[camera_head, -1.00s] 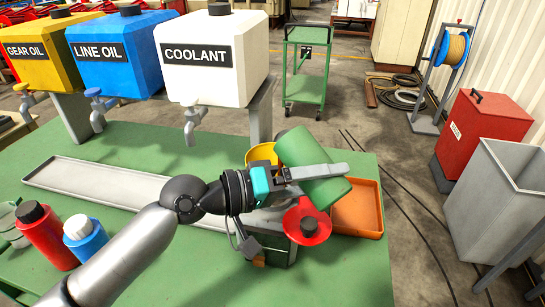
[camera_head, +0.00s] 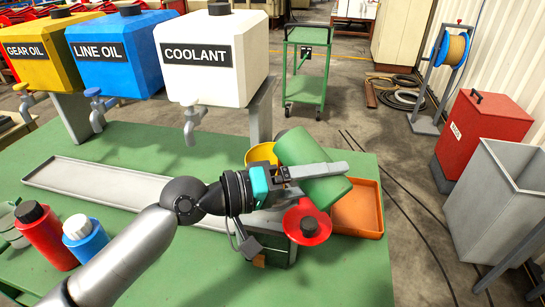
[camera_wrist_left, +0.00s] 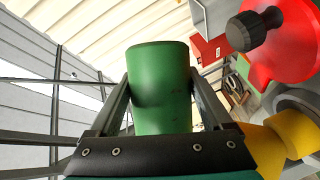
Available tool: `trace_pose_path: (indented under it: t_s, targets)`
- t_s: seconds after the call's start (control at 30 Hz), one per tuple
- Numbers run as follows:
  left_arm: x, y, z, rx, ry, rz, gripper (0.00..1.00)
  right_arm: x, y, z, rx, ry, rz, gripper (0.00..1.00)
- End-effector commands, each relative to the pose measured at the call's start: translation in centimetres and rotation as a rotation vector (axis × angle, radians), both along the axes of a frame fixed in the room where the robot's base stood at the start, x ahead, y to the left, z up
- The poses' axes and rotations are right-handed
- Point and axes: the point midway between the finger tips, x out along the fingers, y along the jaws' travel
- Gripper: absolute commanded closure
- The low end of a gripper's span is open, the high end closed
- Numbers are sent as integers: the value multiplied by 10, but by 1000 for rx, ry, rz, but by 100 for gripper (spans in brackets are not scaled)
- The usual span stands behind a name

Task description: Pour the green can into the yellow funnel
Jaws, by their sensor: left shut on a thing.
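The green can (camera_head: 312,167) is held tilted in my left gripper (camera_head: 318,172), whose fingers are shut on its sides. In the left wrist view the can (camera_wrist_left: 160,85) sits between both fingers. The yellow funnel (camera_head: 262,153) shows behind the can and gripper in the head view, partly hidden by them. The can's upper left end is beside the funnel in that view. A yellow rounded part shows at the lower right of the left wrist view (camera_wrist_left: 295,133). I cannot see any liquid flow. My right gripper is not in view.
A red funnel-like piece with a dark knob (camera_head: 306,222) is just below the can. An orange tray (camera_head: 358,209) lies at the bench's right edge. A long grey tray (camera_head: 100,180), a red bottle (camera_head: 48,236) and a blue bottle (camera_head: 86,241) are at left. Coolant tank (camera_head: 210,60) stands behind.

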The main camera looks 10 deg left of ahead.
Motion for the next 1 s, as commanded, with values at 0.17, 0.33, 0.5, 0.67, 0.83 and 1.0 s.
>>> trace_pose_path:
  t_s: [0.17,0.33,0.5,0.67,0.83,1.0]
  targets:
    - [0,0,1,-10,3,1,98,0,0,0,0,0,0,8]
    - [0,0,1,-16,9,1,98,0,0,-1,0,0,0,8]
    - [0,0,1,-24,14,1,98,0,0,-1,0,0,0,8]
    - [0,0,1,-30,18,0,98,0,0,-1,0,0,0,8]
    - [0,0,1,-37,24,1,98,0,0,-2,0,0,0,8]
    - [0,0,1,-43,29,0,98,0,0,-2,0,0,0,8]
